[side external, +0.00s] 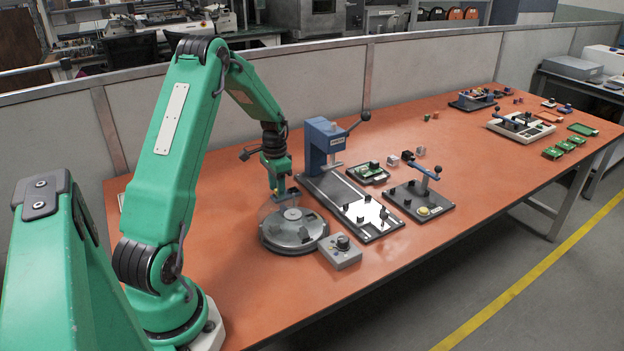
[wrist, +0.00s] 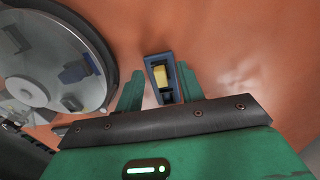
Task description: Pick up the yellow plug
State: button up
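The yellow plug (wrist: 161,75) shows in the wrist view as a small yellow block inside a narrow blue frame or holder (wrist: 149,70). My gripper (wrist: 160,84) has one green finger on each side of this blue piece. The left finger is apart from it. The right finger is close against it, and I cannot tell if they touch. My gripper is open. In the side view my gripper (side external: 279,188) points down over the table, just behind the round device. A small bit of blue shows at its tips, and the plug is too small to make out there.
A round grey device with a clear cover (side external: 294,233) stands close to my gripper, at upper left in the wrist view (wrist: 50,60). A grey control box (side external: 340,251), a blue lever press (side external: 322,145) and a clamp plate (side external: 418,201) stand to the right.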

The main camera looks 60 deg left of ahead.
grip_shut()
jog(key=shift+r, duration=0.1)
jog(key=shift+r, duration=0.4)
notch_tip(320, 180, up, 3)
jog(key=shift+r, duration=0.1)
jog(key=w+d+r, duration=0.2)
jog(key=d+r, duration=0.5)
jog(key=d, duration=0.4)
jog(key=shift+d, duration=0.3)
jog(key=shift+f, duration=0.1)
